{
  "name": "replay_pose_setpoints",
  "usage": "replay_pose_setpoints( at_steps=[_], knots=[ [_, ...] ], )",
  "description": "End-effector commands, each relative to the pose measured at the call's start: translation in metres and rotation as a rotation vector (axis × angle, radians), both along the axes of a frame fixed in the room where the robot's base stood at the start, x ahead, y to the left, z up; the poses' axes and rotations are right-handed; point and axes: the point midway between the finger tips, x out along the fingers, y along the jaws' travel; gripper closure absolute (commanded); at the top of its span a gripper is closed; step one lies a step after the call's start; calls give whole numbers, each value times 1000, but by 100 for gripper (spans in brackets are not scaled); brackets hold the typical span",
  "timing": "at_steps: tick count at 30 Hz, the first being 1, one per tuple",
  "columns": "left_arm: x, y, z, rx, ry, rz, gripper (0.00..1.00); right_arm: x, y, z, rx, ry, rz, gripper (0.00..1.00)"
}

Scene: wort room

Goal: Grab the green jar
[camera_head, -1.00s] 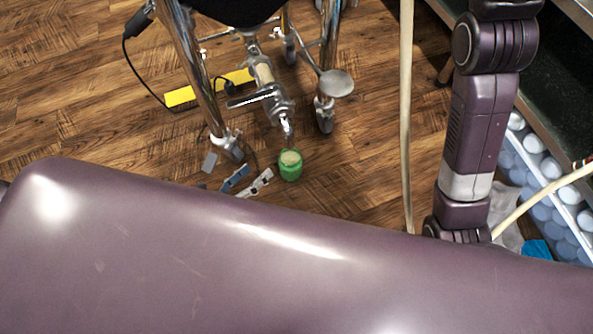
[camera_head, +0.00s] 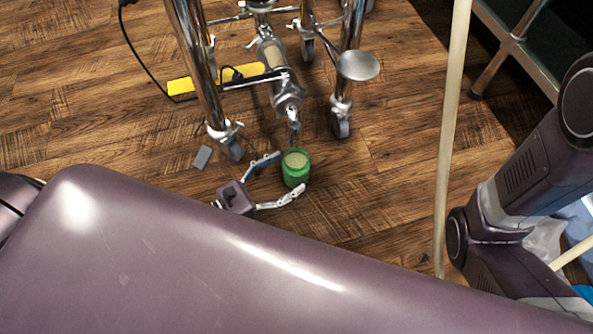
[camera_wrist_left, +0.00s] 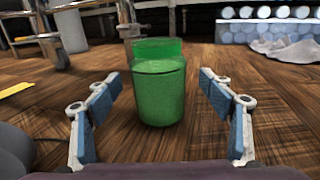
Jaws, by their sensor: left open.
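The green jar (camera_head: 295,169) stands upright on the wooden floor, just below the nozzle of a metal stand. It looks like green glass with a lighter green content inside. In the left wrist view the jar (camera_wrist_left: 158,88) is centred ahead, between the two open fingers and apart from both. My left gripper (camera_head: 287,174) is open beside the jar in the head view, one finger on its left and one below it. The same gripper (camera_wrist_left: 158,105) shows blue pads in the wrist view. My right arm is at the right edge; its gripper is not seen.
A chrome stand on casters (camera_head: 205,90) rises behind the jar, with a foot-plate (camera_head: 357,66). A yellow bar (camera_head: 215,79) and a grey piece (camera_head: 202,157) lie on the floor. Floor right of the jar is clear.

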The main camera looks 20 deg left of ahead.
Motion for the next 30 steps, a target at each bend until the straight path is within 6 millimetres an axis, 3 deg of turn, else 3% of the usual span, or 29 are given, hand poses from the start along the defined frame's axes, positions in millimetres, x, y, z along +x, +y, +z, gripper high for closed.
replay_pose_setpoints(
  at_steps=[1,6,17,30],
  knots=[
    [6,-4,-5,1,-4,-3,26,0,0,-11,0,1,0,100],
    [24,-16,-5,-2,-4,-2,26,1,0,-25,0,1,0,100],
    [32,-23,-2,0,1,0,26,0,0,-27,0,1,0,100],
    [32,-23,-3,0,1,1,72,0,0,-27,0,1,0,100]
  ],
)
